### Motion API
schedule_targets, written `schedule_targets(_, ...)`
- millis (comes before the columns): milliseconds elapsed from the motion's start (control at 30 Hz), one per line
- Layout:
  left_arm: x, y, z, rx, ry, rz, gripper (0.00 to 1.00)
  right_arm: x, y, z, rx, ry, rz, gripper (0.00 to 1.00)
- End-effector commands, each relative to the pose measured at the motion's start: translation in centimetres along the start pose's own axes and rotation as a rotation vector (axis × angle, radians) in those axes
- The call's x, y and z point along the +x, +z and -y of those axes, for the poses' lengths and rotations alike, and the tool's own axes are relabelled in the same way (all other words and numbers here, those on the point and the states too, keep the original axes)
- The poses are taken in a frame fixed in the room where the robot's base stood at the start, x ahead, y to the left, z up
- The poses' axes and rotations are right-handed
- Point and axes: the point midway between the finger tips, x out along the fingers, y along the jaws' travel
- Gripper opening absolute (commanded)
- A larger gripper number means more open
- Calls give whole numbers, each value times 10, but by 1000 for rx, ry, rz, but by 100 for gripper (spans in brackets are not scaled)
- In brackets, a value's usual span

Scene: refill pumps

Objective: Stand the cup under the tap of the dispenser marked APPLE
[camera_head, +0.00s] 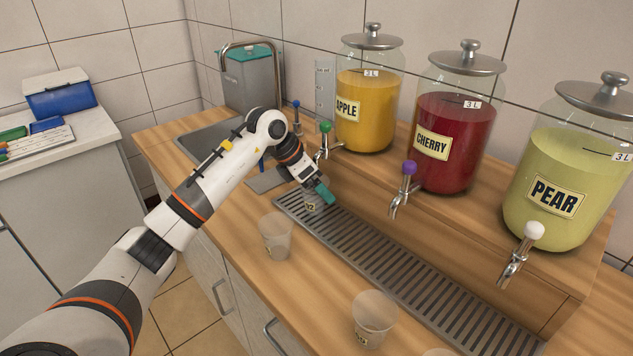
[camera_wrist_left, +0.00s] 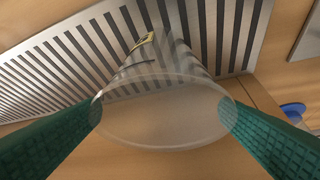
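A clear cup with a small yellow label (camera_head: 312,207) is at the left end of the drip tray (camera_head: 425,280). The cup (camera_wrist_left: 165,62) fills the middle of the left wrist view, its rim between both teal fingers. My left gripper (camera_head: 324,191) appears shut on it, fingers against its sides near the rim. The APPLE dispenser (camera_head: 366,110) holds orange-yellow liquid; its tap (camera_head: 322,153) has a green knob. The cup is below this tap in the picture; I cannot tell whether it is exactly under the spout or touches the tray. My right gripper is not in view.
CHERRY (camera_head: 452,140) and PEAR (camera_head: 550,185) dispensers stand to the right on the wooden shelf. Clear cups (camera_head: 276,238) (camera_head: 373,322) stand on the front counter, another partly cut off.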

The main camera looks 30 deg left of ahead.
Motion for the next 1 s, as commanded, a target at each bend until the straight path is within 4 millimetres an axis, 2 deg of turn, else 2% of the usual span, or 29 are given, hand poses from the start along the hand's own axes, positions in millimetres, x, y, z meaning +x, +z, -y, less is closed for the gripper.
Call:
schedule_targets(267, -2, -2, 0, 2, 0, -5, 84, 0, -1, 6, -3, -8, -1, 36)
schedule_targets(367, -9, -2, 0, 2, -1, -6, 84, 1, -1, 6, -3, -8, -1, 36)
schedule_targets(467, -25, -2, 1, 3, -4, -7, 84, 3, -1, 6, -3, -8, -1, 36)
schedule_targets(800, -95, -1, 0, 2, -3, -6, 84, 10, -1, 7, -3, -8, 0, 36)
schedule_targets(1000, -118, -1, 0, 2, -1, -4, 84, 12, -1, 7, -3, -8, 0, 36)
